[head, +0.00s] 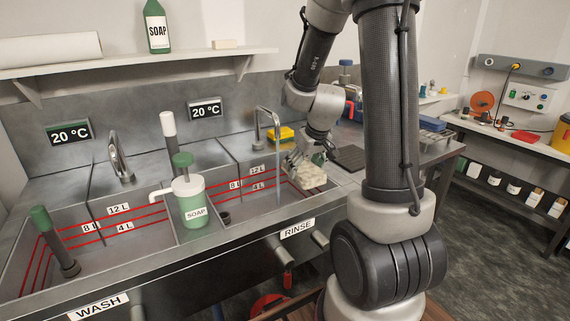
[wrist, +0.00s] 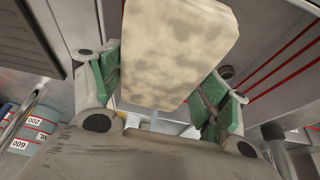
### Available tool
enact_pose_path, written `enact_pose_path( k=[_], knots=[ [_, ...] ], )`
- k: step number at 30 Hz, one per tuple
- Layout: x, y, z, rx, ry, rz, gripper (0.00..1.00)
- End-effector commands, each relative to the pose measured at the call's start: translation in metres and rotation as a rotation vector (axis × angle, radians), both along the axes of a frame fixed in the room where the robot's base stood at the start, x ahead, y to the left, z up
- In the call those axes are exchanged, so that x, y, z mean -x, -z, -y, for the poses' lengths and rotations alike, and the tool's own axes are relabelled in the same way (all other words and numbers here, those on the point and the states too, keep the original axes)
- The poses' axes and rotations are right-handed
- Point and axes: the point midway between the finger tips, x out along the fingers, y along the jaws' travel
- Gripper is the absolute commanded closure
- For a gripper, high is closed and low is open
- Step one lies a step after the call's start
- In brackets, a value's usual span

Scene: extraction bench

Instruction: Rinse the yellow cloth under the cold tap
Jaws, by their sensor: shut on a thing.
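My gripper (head: 305,160) is shut on a pale cream pad with brownish stains (head: 312,177), held over the right, RINSE basin (head: 250,205). In the wrist view the green finger pads flank this pad (wrist: 180,50). I cannot tell which of the two is the yellow cloth. A thin pale line like running water (head: 279,185) hangs below the spout, left of the held pad. Whether it touches the pad is unclear. The display above reads 20 °C (head: 205,110).
A SOAP pump bottle (head: 194,207) stands between the basins. The left, WASH basin (head: 105,240) has its own tap (head: 121,160) and a green-topped dark post (head: 55,240). A dark ridged mat (head: 350,157) lies right of the RINSE basin. A shelf (head: 140,61) hangs above.

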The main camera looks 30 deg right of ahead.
Motion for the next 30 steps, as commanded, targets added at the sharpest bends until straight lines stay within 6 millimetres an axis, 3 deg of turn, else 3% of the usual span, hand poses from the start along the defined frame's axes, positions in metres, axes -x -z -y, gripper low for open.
enact_pose_path(
  k=[17, 30],
  knots=[
    [0.001, -0.002, 0.001, 0.000, 0.000, 0.001, 0.47],
    [0.036, -0.031, 0.011, 0.000, 0.002, 0.002, 0.47]
  ],
)
